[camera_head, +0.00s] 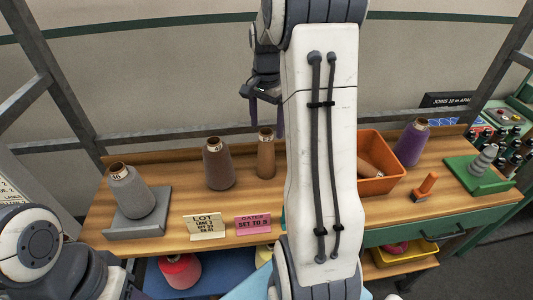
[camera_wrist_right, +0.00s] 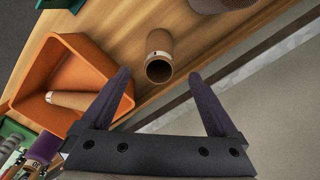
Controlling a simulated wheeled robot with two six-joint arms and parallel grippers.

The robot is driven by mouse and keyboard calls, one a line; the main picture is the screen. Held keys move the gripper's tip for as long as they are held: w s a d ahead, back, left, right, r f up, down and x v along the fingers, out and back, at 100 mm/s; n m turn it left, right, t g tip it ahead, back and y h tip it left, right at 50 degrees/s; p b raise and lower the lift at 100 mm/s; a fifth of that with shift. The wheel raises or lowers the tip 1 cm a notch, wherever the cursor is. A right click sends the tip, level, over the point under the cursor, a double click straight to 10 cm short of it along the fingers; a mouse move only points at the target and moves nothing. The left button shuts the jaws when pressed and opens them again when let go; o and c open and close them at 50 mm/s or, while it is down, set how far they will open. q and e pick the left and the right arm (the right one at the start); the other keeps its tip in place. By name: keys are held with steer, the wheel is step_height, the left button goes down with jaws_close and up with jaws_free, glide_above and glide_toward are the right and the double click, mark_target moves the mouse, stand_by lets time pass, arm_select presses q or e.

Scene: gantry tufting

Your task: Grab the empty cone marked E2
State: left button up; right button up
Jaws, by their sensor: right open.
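A bare brown cone (camera_head: 266,153) stands upright on the wooden table, with a small light band near its top; I cannot read its mark. In the right wrist view this cone (camera_wrist_right: 159,57) shows its dark open top just ahead of the fingertips. My right gripper (camera_wrist_right: 158,76) is open and empty, with the cone apart from both fingers. In the head view this gripper (camera_head: 267,112) is above and behind the cone. Another bare cone (camera_head: 370,168) lies in the orange bin (camera_head: 392,184); its mark is not readable. My left gripper is out of view.
A brown yarn cone (camera_head: 218,164) stands left of the bare cone. A grey cone (camera_head: 131,192) sits on a grey stand; a purple cone (camera_head: 411,143) stands at right. Two signs (camera_head: 205,226) are at the front. My right arm hides the table's middle.

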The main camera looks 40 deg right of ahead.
mark_target(266, 140)
steer(key=f, duration=0.2)
steer(key=f+p, duration=0.2)
steer(key=f, duration=0.1)
steer(key=shift+s+a+f, duration=0.2)
steer(key=shift+a+f, duration=0.05)
steer(key=shift+f, duration=0.2)
jaws_close()
